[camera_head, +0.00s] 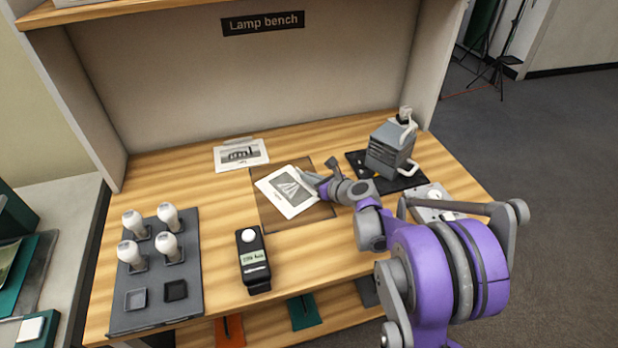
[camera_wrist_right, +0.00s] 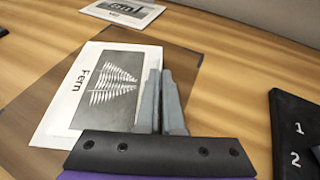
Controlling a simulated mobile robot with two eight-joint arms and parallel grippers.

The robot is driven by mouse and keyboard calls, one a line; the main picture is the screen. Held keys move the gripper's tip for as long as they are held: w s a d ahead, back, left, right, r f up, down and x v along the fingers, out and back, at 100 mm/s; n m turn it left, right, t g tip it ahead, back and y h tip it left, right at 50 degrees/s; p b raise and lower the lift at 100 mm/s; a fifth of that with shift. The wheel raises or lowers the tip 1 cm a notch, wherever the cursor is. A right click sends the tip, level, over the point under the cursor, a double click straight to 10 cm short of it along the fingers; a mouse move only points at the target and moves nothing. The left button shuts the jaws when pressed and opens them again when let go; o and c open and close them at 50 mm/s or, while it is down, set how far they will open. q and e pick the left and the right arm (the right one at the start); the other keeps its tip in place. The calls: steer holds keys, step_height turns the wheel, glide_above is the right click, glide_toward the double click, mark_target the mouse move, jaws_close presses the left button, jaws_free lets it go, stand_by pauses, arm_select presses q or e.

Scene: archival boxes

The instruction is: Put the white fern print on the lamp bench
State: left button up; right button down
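The white fern print (camera_head: 288,191) is a white card with a grey fern picture, over a brown mat on the lamp bench (camera_head: 215,202). In the right wrist view the print (camera_wrist_right: 68,115) reads "Fern". My right gripper (camera_head: 322,183) is at the print's right edge. In the right wrist view its fingers (camera_wrist_right: 161,75) are close together with the card's edge between them. I cannot tell whether the print touches the mat. A "Lamp bench" sign (camera_head: 263,23) is on the back panel. My left gripper is not in view.
Another print (camera_head: 241,154) lies at the back. A grey tray with several white bulbs (camera_head: 190,290) and a black meter (camera_head: 253,262) stand at the left and front. A grey device (camera_head: 390,150) stands on a black pad at the right. Bare wood lies left of the mat.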

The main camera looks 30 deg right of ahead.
steer(key=c, duration=1.5)
jaws_free()
steer(key=shift+f, duration=0.2)
steer(key=o, duration=0.4)
steer(key=shift+o, duration=0.2)
steer(key=shift+r, duration=0.25)
steer(key=shift+s+r, duration=0.15)
steer(key=shift+s, duration=0.15)
steer(key=p+v, duration=0.1)
steer(key=v, duration=1)
steer(key=shift+s+d, duration=0.15)
steer(key=shift+s, duration=0.1)
